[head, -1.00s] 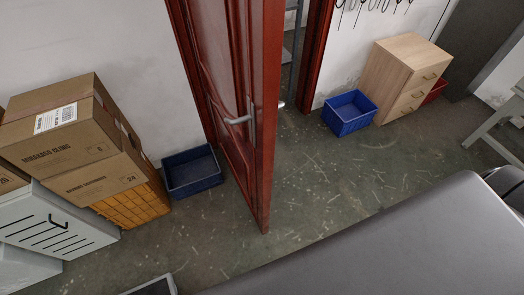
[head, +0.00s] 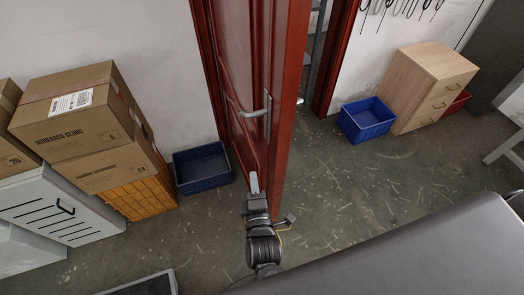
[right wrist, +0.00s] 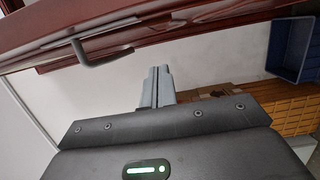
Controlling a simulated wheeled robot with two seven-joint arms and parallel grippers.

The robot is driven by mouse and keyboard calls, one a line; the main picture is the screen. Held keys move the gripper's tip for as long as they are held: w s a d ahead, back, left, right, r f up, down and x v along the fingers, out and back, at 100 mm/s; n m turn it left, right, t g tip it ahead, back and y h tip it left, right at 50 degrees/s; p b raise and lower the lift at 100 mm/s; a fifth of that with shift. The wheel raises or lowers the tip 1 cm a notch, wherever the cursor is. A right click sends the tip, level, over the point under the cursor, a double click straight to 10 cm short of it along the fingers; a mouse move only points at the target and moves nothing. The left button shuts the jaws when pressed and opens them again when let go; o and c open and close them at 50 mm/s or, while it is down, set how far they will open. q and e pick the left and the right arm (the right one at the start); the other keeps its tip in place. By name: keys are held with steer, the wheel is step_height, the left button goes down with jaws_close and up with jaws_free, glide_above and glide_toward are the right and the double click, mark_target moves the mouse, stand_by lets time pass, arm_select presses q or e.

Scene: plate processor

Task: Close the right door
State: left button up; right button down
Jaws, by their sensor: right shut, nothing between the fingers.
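The red wooden door (head: 290,130) stands open, its narrow edge towards me and its panelled left face showing. The metal lever handle (head: 254,113) is on that face; the handle also shows in the right wrist view (right wrist: 97,58). My right gripper (head: 254,182) is beside the left face, below the handle. In the right wrist view the fingers of my right gripper (right wrist: 157,86) are together and empty, with the door's red panel (right wrist: 165,22) across the top. I cannot tell whether they touch the door. My left gripper is not in view.
A dark blue crate (head: 188,186) stands by the wall left of the door, next to stacked cartons (head: 80,115). Right of the doorway are a blue bin (head: 368,137) and a wooden drawer cabinet (head: 430,82). A grey surface (head: 420,260) fills the lower right.

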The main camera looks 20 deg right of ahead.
steer(key=w+d+p, duration=0.2)
steer(key=w+d, duration=0.3)
steer(key=w, duration=0.5)
steer(key=shift+d+p, duration=0.3)
steer(key=shift+p, duration=0.1)
